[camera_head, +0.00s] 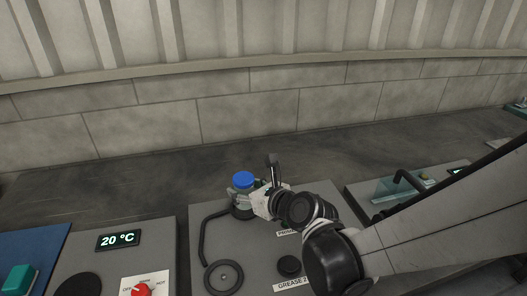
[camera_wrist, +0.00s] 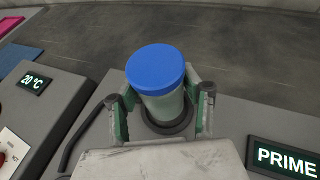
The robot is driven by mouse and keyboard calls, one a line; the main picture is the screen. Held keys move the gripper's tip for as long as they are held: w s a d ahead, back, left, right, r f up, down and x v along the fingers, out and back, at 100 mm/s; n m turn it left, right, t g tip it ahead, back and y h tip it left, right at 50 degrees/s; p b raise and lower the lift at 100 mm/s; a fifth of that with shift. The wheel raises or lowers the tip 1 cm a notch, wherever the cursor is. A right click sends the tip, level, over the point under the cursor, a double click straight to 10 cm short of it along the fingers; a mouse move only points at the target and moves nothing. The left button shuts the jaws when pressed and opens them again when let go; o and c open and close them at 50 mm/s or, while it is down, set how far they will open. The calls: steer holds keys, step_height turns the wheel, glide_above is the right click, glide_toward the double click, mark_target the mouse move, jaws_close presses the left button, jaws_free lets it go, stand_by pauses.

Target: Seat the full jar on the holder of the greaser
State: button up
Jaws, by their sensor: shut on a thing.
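The jar (camera_wrist: 162,103) has a blue lid and a pale, translucent body. In the wrist view it stands between the two fingers of my gripper (camera_wrist: 161,103), which is shut on it. The jar's lower end is at a dark round ring, the holder (camera_wrist: 151,124), on the greaser's grey panel; I cannot tell whether it is fully down in it. In the head view the jar's blue lid (camera_head: 243,179) shows above my gripper (camera_head: 243,194), at the back of the greaser (camera_head: 212,225). The jar looks upright. My gripper hides part of its lower body.
The greaser panel has a dark hose or bar (camera_head: 204,240), a round ring (camera_head: 223,277) and a black knob (camera_head: 289,265). A lit PRIME sign (camera_wrist: 287,159) is at the right. A panel with a 20 °C display (camera_head: 118,239) and red dial (camera_head: 141,290) stands left.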

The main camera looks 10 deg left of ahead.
steer(key=shift+f+b, duration=1.05)
stand_by(0.5)
steer(key=o, duration=1.4)
steer(key=shift+v, duration=6.05)
steer(key=s+d+r+n+h+p, duration=0.1)
steer(key=s+d+r+n+h, duration=0.1)
steer(key=d+n, duration=0.6)
steer(key=s+d+r+n+g+h+p, duration=0.1)
steer(key=s+d+r+n+h+p, duration=0.1)
steer(key=d+n, duration=0.6)
steer(key=s+d+r+n+g+h+p, duration=0.1)
steer(key=s+d+n+h, duration=0.3)
steer(key=d+n, duration=0.4)
steer(key=shift+s+d+r+n+h+p, duration=0.1)
steer(key=shift+s+r+n+h+p, duration=0.1)
steer(key=shift+n+h, duration=0.35)
steer(key=shift+s+d+r+n+h+p, duration=0.1)
steer(key=shift+d+r+n+h+p, duration=0.2)
steer(key=shift+n, duration=0.45)
